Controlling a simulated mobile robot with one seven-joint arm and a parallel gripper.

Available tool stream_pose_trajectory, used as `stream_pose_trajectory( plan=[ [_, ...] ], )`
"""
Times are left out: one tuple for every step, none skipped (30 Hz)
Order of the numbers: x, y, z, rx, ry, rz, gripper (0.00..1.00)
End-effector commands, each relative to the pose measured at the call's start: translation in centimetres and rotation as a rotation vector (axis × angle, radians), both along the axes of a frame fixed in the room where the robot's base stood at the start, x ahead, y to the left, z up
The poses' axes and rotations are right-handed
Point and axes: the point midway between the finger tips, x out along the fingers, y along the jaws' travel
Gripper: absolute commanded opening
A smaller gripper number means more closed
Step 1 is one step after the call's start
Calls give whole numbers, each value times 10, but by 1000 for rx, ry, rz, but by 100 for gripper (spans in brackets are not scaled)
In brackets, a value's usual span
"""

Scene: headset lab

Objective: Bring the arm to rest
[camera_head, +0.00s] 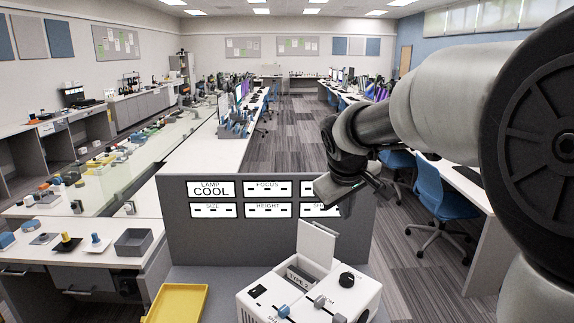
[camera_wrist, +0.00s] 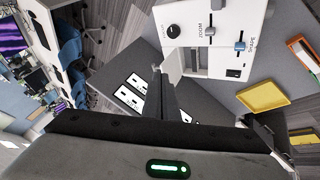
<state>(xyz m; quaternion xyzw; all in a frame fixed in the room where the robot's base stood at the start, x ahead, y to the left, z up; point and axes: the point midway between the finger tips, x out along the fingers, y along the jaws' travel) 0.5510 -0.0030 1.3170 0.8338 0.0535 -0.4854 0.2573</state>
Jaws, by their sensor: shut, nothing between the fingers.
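My gripper (camera_head: 340,190) hangs in the air in front of the grey panel, at the end of my arm, which reaches in from the right. In the wrist view the fingers (camera_wrist: 158,75) are together and hold nothing. The gripper is above and behind the white control box, apart from it. The white box (camera_head: 258,297) has a raised flap, a black knob and several sliders. It also shows at the top of the wrist view (camera_wrist: 190,22).
The grey panel (camera_head: 180,247) bears several labelled displays; one reads LAMP COOL, and my gripper partly covers those at right. A yellow tray (camera_head: 180,303) lies left of the box. A blue chair (camera_head: 440,190) stands at right. The aisle beyond is open.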

Motion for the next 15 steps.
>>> stream_pose_trajectory(
  plan=[
    [-34,-2,12,15,-7,-39,0],
    [-52,-4,16,29,-4,-66,0],
    [-77,-6,19,52,-5,-100,0],
    [-95,-6,21,71,-4,-125,0],
    [-114,-8,22,91,-3,-150,0],
    [-138,-8,21,121,-3,-183,0],
    [-155,-9,20,144,-1,-206,0],
    [-172,-8,18,170,-1,-227,0],
    [-193,-8,14,204,1,-255,0],
    [-207,-7,11,228,3,-272,0],
    [-220,-6,7,252,4,-288,0],
    [-235,-4,2,283,8,-307,0],
    [-245,-3,-1,304,10,-319,0],
    [-253,-2,-5,323,12,-329,0],
    [-263,0,-9,343,15,-338,0]
  ],
)
